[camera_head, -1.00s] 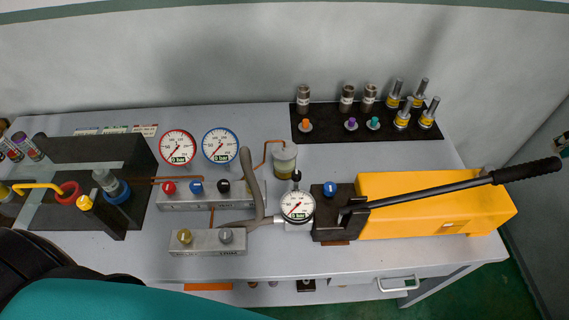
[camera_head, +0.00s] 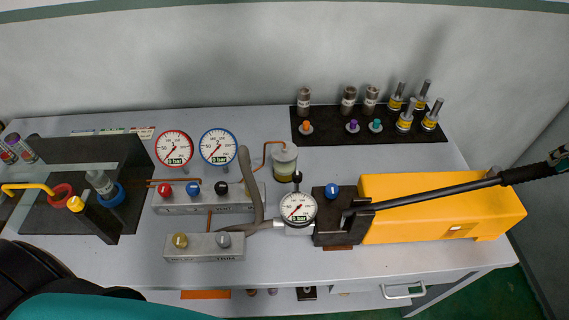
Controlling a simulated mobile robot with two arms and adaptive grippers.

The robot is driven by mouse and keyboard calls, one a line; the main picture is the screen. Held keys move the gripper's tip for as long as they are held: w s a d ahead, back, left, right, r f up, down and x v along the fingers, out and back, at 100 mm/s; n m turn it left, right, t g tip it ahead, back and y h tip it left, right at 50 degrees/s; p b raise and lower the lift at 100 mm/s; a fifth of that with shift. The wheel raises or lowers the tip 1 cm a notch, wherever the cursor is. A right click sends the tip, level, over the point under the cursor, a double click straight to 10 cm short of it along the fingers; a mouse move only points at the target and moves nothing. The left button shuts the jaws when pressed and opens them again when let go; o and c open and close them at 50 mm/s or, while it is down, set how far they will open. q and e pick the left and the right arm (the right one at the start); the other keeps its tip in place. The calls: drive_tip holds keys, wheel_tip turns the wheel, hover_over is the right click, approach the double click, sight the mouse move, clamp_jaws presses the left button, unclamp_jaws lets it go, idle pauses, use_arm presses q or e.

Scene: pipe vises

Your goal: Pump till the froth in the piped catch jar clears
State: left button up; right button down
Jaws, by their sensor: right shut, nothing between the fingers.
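The catch jar (camera_head: 284,161) is a small clear jar with pale, yellowish, cloudy contents, at the back middle of the bench. A copper pipe (camera_head: 266,147) bends into its top. Froth is too small to make out. The yellow hand pump (camera_head: 440,208) lies at the right, with a black head block and a long black lever (camera_head: 430,192) slanting up to the right. My right gripper (camera_head: 558,155) is at the right edge of the view, by the lever's grip end; it is shut and holds nothing. Whether it touches the grip is unclear. My left gripper is out of view.
A dial gauge (camera_head: 298,208) stands beside the pump, reading near zero. Two larger gauges (camera_head: 219,146) read 0 bar above a valve block (camera_head: 208,198). A lower block (camera_head: 204,246) has two knobs. A black mat (camera_head: 335,135) holds several fittings. Dark vises stand at left.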

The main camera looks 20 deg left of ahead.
sight(550, 172)
drive_tip(key=shift+w+d+f+b, duration=0.1)
drive_tip(key=shift+d+f+b, duration=0.2)
drive_tip(key=shift+f, duration=0.5)
drive_tip(key=shift+w+d+f+b, duration=0.1)
drive_tip(key=shift+f+b, duration=0.35)
drive_tip(key=shift+f, duration=0.35)
drive_tip(key=shift+w+d+f+b, duration=0.1)
drive_tip(key=shift+d+f+b, duration=0.2)
drive_tip(key=shift+f, duration=0.5)
drive_tip(key=shift+a, duration=0.1)
drive_tip(key=shift+w+d+f+b, duration=0.1)
drive_tip(key=shift+d+f+b, duration=0.1)
drive_tip(key=shift+f+b, duration=0.7)
drive_tip(key=shift+w+d+f+b, duration=0.15)
drive_tip(key=shift+f+b, duration=0.25)
drive_tip(key=shift+f, duration=0.9)
drive_tip(key=shift+s, duration=0.1)
drive_tip(key=shift+d+f+b, duration=0.15)
drive_tip(key=shift+f+b, duration=0.55)
drive_tip(key=shift+f, duration=0.45)
drive_tip(key=shift+d+f+b, duration=0.1)
drive_tip(key=shift+f+b, duration=0.55)
drive_tip(key=shift+f, duration=0.65)
